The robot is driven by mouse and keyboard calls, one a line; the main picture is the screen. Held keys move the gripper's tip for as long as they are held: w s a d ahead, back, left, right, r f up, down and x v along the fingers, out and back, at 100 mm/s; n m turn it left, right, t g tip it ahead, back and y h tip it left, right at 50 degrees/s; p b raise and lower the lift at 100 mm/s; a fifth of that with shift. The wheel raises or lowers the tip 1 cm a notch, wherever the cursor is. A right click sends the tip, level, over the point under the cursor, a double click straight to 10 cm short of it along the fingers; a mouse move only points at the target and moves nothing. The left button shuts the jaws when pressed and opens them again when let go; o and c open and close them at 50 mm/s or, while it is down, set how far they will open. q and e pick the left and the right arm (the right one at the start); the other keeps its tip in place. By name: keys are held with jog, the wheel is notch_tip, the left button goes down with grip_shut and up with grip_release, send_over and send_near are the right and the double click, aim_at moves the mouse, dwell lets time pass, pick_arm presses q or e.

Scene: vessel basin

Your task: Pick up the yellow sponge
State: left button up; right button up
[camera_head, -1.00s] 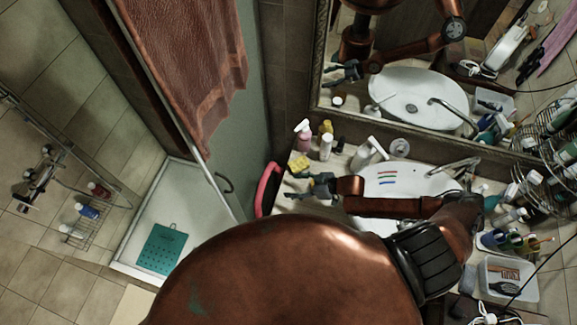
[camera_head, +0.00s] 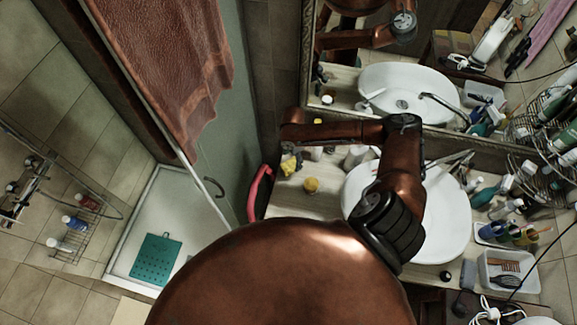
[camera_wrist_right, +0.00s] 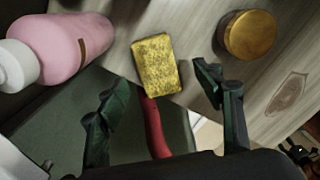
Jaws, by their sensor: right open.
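The yellow sponge (camera_wrist_right: 157,64) lies on the wooden counter in the right wrist view, between the fingertips of my right gripper (camera_wrist_right: 162,80) as seen there. In that view the gripper is open and empty, one finger to each side of the sponge; I cannot tell the height left between them. In the head view the sponge (camera_head: 290,166) shows small beneath the end of my right arm, partly covered by the gripper. My left gripper is not in view.
A pink bottle (camera_wrist_right: 66,45) lies left of the sponge in the wrist view, and a gold-lidded jar (camera_wrist_right: 250,35) is to its right. A red curved handle (camera_wrist_right: 155,130) shows below the counter edge. The white sink (camera_head: 440,215) is to the right.

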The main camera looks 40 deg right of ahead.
aim_at(291, 164)
jog(key=f, duration=0.2)
jog(key=f+p, duration=0.1)
jog(key=f, duration=0.3)
jog(key=shift+w+a, duration=0.1)
jog(key=shift+w, duration=0.2)
jog(key=shift+c, duration=0.3)
jog(key=shift+r, duration=0.1)
jog(key=c, duration=0.8)
